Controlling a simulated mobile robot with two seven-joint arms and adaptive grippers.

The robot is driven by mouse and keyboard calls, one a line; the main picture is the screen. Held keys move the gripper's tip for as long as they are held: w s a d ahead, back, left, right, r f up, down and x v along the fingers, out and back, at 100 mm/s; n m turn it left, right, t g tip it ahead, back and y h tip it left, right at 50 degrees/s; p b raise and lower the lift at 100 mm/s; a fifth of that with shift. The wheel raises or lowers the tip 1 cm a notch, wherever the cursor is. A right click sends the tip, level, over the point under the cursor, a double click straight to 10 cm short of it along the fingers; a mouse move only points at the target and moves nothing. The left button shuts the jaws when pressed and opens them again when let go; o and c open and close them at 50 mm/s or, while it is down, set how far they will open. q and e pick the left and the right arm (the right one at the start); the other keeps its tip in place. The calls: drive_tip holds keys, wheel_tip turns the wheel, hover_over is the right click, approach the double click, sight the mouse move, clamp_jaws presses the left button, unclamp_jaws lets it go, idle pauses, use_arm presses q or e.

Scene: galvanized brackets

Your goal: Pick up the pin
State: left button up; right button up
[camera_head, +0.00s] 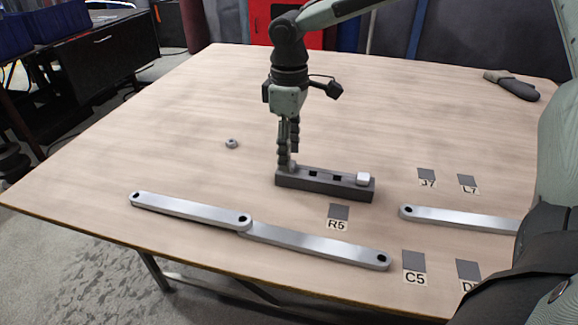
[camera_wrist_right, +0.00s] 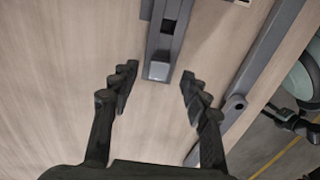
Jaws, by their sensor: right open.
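A dark grey holder block (camera_head: 325,184) lies near the middle of the table. A pale square-topped pin (camera_head: 363,179) stands at its right end, and dark empty sockets show in the middle. Another pale pin (camera_head: 292,165) is at its left end, partly hidden by the gripper fingers. My right gripper (camera_head: 287,165) points down over that left end. In the right wrist view, the open fingers (camera_wrist_right: 157,90) stand apart on either side of the holder's near end, where the pale pin (camera_wrist_right: 158,70) shows. No contact with it is visible. My left gripper is not in view.
Two overlapping metal bars (camera_head: 190,208) lie in front of the holder, and another bar (camera_head: 460,218) lies at right. A small nut (camera_head: 232,143) lies left of the gripper. Dark labelled squares (camera_head: 414,262) mark the table. The table's back left is clear.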

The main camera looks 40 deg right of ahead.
wheel_tip(320, 180, down, 2)
drive_tip(key=shift+f, duration=0.1)
drive_tip(key=shift+c, duration=0.3)
clamp_jaws()
drive_tip(key=shift+r, duration=0.25)
drive_tip(key=r, duration=0.4)
drive_tip(key=shift+w+a+r, duration=0.1)
drive_tip(key=shift+w, duration=0.1)
drive_tip(key=w+a+r, duration=0.5)
drive_tip(key=a+r, duration=0.1)
drive_tip(key=a, duration=0.4)
drive_tip(key=shift+w+r, duration=0.15)
drive_tip(key=shift+r, duration=0.1)
